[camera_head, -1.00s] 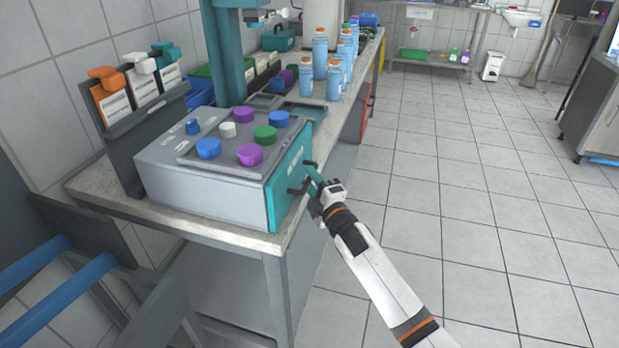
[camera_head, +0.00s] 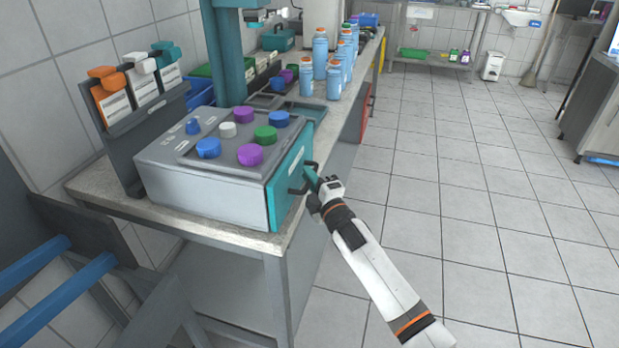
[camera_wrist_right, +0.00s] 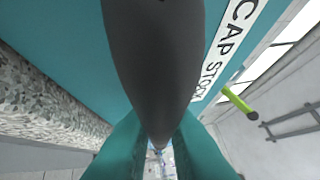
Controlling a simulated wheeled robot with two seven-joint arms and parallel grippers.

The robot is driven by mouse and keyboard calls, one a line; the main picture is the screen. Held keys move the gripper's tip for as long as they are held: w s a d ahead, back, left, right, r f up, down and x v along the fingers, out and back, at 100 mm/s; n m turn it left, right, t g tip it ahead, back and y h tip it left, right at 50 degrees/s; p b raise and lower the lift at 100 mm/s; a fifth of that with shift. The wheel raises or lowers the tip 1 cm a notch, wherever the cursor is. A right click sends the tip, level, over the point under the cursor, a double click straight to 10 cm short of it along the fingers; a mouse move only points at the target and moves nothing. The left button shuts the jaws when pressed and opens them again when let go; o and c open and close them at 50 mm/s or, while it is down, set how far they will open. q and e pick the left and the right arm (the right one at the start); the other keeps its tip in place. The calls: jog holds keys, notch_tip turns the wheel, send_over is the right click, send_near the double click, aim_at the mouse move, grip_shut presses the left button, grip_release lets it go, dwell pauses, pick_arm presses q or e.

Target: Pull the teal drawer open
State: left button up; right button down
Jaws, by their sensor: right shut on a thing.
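The teal drawer (camera_head: 286,178) is the front of a grey box on the bench's near end. It looks closed against the box. Its dark handle (camera_head: 298,190) stands out from the front. My right gripper (camera_head: 311,177) has teal fingers and is shut on the handle. In the right wrist view the dark handle (camera_wrist_right: 155,60) runs between the two teal fingers (camera_wrist_right: 158,145). The drawer's teal face (camera_wrist_right: 60,40) with a white "CAP STOCK" label (camera_wrist_right: 228,50) lies behind it. My left gripper is not in view.
The grey box (camera_head: 200,190) carries blue, purple, green and white caps on top. Several blue bottles (camera_head: 333,78) stand farther along the bench (camera_head: 110,190). A rack with blue bars (camera_head: 60,295) stands at the lower left. The tiled floor (camera_head: 470,220) to the right is clear.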

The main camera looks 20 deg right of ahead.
jog(key=s+d+p, duration=0.2)
jog(key=s+d, duration=0.4)
jog(key=d, duration=0.3)
jog(key=s+d+p, duration=0.2)
jog(key=s+d, duration=0.4)
jog(key=d, duration=0.3)
jog(key=shift+s, duration=0.15)
jog(key=c, duration=1.5)
grip_release()
jog(key=shift+o, duration=0.2)
jog(key=b+v, duration=0.1)
jog(key=v, duration=1.1)
jog(key=shift+d, duration=0.15)
